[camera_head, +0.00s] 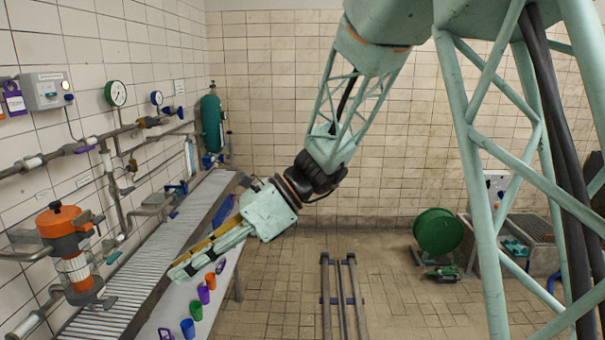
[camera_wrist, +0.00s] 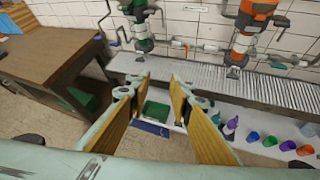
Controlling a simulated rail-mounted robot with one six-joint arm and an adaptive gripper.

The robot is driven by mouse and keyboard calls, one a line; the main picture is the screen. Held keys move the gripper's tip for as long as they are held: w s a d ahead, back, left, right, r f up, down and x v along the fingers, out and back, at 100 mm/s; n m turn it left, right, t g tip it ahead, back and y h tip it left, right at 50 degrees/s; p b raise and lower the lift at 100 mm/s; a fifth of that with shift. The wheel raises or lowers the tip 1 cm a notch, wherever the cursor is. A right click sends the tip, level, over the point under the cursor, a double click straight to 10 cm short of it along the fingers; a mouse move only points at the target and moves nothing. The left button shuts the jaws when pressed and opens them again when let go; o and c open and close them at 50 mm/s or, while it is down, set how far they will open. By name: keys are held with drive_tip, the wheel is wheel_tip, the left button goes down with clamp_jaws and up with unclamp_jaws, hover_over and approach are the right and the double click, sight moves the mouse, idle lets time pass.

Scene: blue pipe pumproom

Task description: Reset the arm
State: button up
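My gripper (camera_head: 180,274) hangs at the end of my pale green arm in the head view, above the white bench beside the conveyor. It points down and to the left. In the wrist view my gripper (camera_wrist: 160,84) shows two fingers with yellow-brown pads set well apart, with nothing between them. A green box (camera_wrist: 157,112) shows beyond the fingertips on the surface below. My gripper does not touch it.
A roller conveyor (camera_head: 165,245) runs along the left wall. Several coloured cups (camera_head: 196,311) stand on the white bench (camera_head: 222,288). An orange-topped filter (camera_head: 70,250) and pipes line the wall. Rails (camera_head: 342,300) lie on the floor. A wooden table (camera_wrist: 50,65) is at left in the wrist view.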

drive_tip(key=s+d+r+n+t+h, duration=0.2)
drive_tip(key=s+d+n, duration=0.3)
drive_tip(key=d, duration=0.9)
drive_tip(key=s+d+r+n+t+h, duration=0.2)
drive_tip(key=s+d+n+h, duration=0.3)
drive_tip(key=s+d, duration=0.7)
drive_tip(key=s+d+r+n+t+h, duration=0.2)
drive_tip(key=s+d+n+t+h, duration=0.2)
drive_tip(key=d, duration=1.4)
drive_tip(key=s+n, duration=0.2)
drive_tip(key=s, duration=0.2)
drive_tip(key=shift+s+r+n, duration=0.25)
drive_tip(key=shift+s+n, duration=0.1)
drive_tip(key=shift+n, duration=0.05)
